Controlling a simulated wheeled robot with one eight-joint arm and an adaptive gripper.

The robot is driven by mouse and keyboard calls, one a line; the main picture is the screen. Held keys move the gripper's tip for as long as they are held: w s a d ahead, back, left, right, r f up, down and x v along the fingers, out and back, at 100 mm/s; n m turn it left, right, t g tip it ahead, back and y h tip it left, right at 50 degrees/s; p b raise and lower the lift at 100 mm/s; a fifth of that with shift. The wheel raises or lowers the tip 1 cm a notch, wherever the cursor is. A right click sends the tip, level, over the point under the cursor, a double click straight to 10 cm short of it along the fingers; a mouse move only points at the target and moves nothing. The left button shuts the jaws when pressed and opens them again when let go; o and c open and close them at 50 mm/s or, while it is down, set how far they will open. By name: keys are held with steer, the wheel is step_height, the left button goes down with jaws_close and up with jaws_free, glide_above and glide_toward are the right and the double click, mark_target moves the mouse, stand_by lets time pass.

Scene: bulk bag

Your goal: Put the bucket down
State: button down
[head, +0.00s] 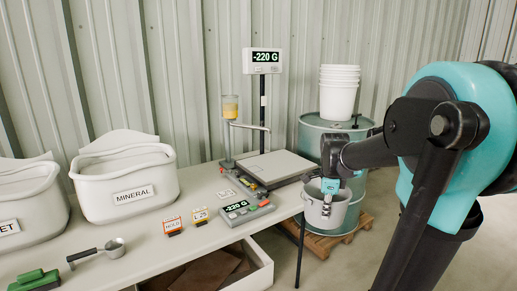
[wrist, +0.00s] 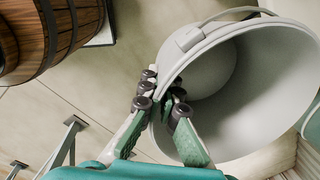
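A light grey bucket (head: 340,212) hangs beside the right end of the table, in front of the steel drum. My gripper (head: 329,190) reaches down to its rim from above. In the wrist view the bucket (wrist: 265,85) fills the right side, its open mouth facing the camera and its inside looking empty. My gripper (wrist: 163,97) is shut on the rim there, one finger outside the wall and one inside. The bucket's underside and what is directly below it are hidden.
The table (head: 150,235) holds a scale (head: 270,167) reading -220 G, white bins including the MINERAL bin (head: 125,180), and a scoop (head: 112,248). A drum (head: 310,140) with stacked buckets (head: 339,92) stands on a pallet (head: 322,243). A wooden barrel (wrist: 45,35) shows in the wrist view.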

mark_target(313, 222)
steer(key=shift+w+f+n, duration=0.45)
steer(key=shift+w+n, duration=0.05)
steer(key=w+a+f+n, duration=0.1)
steer(key=w+f+n, duration=0.2)
steer(key=f+n, duration=0.3)
steer(key=w+a+f+n+y, duration=0.1)
steer(key=w+f+n, duration=0.3)
steer(key=f+n, duration=0.3)
steer(key=w+a+f+n+g, duration=0.1)
steer(key=w+f+n, duration=0.2)
steer(key=f+n, duration=0.3)
steer(key=shift+w+a+f+n, duration=0.2)
steer(key=shift+f+n, duration=0.1)
steer(key=shift+f, duration=1.3)
